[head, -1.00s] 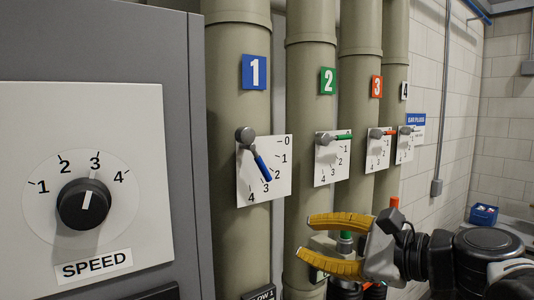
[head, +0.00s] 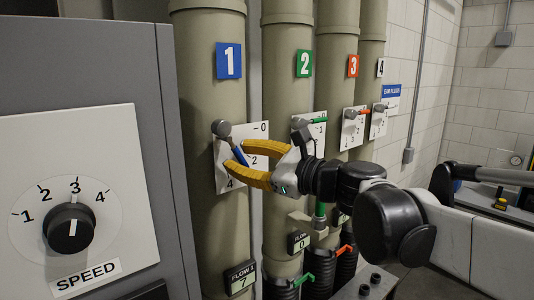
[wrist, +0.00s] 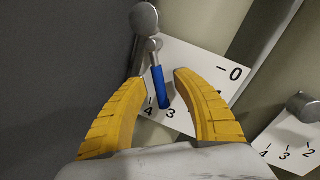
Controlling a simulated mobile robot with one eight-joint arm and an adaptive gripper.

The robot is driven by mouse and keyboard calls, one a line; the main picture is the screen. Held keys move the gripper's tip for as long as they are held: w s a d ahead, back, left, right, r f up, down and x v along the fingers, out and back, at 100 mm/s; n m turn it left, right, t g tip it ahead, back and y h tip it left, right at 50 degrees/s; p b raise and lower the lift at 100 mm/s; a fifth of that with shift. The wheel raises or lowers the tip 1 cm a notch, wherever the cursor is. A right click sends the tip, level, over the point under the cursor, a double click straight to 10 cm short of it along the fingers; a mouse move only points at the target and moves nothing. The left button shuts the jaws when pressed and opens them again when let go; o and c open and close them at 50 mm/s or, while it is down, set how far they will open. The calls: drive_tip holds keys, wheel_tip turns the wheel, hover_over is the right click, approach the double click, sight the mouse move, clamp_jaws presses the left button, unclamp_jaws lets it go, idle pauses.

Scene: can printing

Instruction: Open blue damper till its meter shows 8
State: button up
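The blue damper handle (head: 240,156) hangs from a grey pivot on the pipe marked with a blue 1 (head: 229,61). It points down and to the right over a white dial plate (head: 262,133) numbered 0 to 4. Below on the same pipe, the FLOW 1 meter (head: 241,278) reads 7. My gripper (head: 240,166) is open at the dial, its yellow fingers apart. In the wrist view the blue handle (wrist: 158,86) lies between the two fingers (wrist: 154,88), apart from both. I cannot tell whether anything touches it.
Pipes with green 2 (head: 304,64), red 3 (head: 353,66) and white 4 labels stand to the right with similar dampers. The grey SPEED panel (head: 72,225) with its knob stands close on the left. The green meter reads 0.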

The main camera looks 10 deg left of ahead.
drive_tip(key=shift+w+a, duration=0.1)
drive_tip(key=shift+a, duration=0.1)
drive_tip(key=shift+c, duration=0.5)
clamp_jaws()
drive_tip(key=shift+s+a+f+m+b, duration=0.25)
drive_tip(key=shift+f+m+b, duration=0.15)
drive_tip(key=shift+m+b, duration=0.3)
drive_tip(key=shift+s+a+f+m+y+b, duration=0.15)
drive_tip(key=shift+s+m+y+b, duration=0.2)
drive_tip(key=shift+m, duration=0.35)
drive_tip(key=shift+s+a+m+t, duration=0.15)
drive_tip(key=shift+m+t, duration=0.15)
drive_tip(key=shift+m, duration=0.4)
drive_tip(key=shift+r, duration=0.2)
drive_tip(key=shift+o, duration=0.5)
unclamp_jaws()
